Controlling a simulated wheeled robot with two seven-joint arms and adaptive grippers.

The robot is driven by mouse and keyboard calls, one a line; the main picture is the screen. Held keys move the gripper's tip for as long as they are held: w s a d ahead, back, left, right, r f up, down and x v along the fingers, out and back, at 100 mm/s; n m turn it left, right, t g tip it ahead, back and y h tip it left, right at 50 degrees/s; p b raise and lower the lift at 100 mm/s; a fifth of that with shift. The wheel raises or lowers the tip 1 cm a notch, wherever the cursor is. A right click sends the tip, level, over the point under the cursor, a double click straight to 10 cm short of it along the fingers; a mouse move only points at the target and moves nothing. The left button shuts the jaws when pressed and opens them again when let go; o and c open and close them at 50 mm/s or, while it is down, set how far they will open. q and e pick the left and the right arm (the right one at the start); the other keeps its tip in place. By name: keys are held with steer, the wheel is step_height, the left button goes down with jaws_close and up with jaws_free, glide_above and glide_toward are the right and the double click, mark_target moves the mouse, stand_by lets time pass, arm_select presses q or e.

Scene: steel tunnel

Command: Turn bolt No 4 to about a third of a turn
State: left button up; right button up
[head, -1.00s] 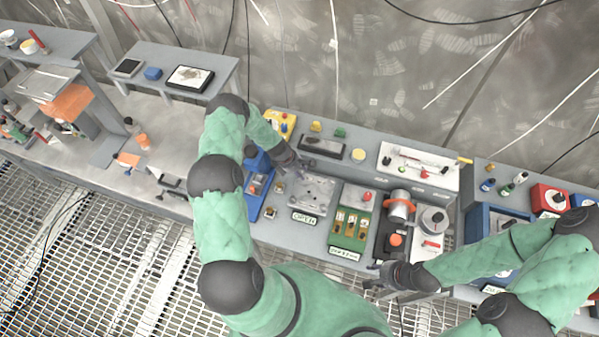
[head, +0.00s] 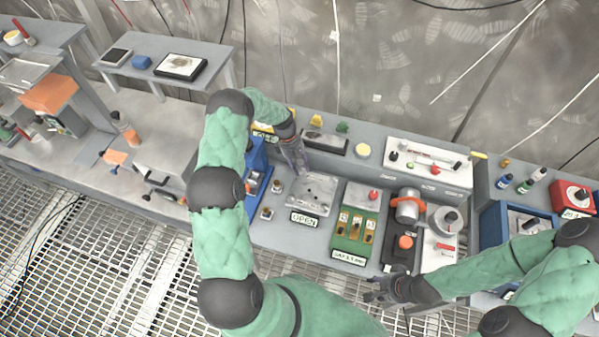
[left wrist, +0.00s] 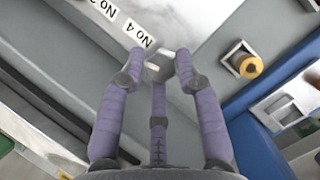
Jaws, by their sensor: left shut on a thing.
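Bolt No 4 (left wrist: 159,67) is a grey metal head between the purple fingertips of my left gripper (left wrist: 165,60) in the left wrist view. Its white "No 4" label (left wrist: 138,33) lies just beside it, and part of another label is at the top edge. The fingers are shut on the bolt head. In the head view, my left gripper (head: 299,168) points down at the upper left corner of the grey metal plate (head: 322,188), and the bolt is hidden there. My right gripper (head: 372,290) has its fingers apart and empty, in front of the bench.
A blue tray (head: 254,180) and two small fittings stand left of the plate. An "OPEN" sign (head: 304,218) lies at its front. A green fuse box (head: 352,235) and a motor-like unit (head: 407,207) stand to the right. The grated floor is clear.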

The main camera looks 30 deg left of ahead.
arm_select(q)
steer(key=m+b, duration=0.1)
steer(key=m+g+b, duration=0.1)
steer(key=m, duration=0.1)
steer(key=m+g+b, duration=0.1)
steer(key=b, duration=0.1)
steer(key=shift+s+d+f+m+y, duration=0.1)
steer(key=shift+d+f+m+y, duration=0.2)
steer(key=shift+d+f, duration=0.1)
steer(key=m+y+b, duration=0.1)
steer(key=m+b, duration=0.1)
steer(key=m, duration=0.1)
steer(key=shift+r+g, duration=0.1)
steer(key=shift+g, duration=0.3)
steer(key=shift+m+g+y+b, duration=0.3)
steer(key=shift+m+b, duration=0.2)
steer(key=shift+m, duration=0.7)
steer(key=shift+s, duration=0.1)
steer(key=o, duration=1.1)
steer(key=shift+r, duration=0.1)
steer(key=shift+a+r, duration=0.1)
steer(key=shift+w+r, duration=0.1)
steer(key=shift+w, duration=0.1)
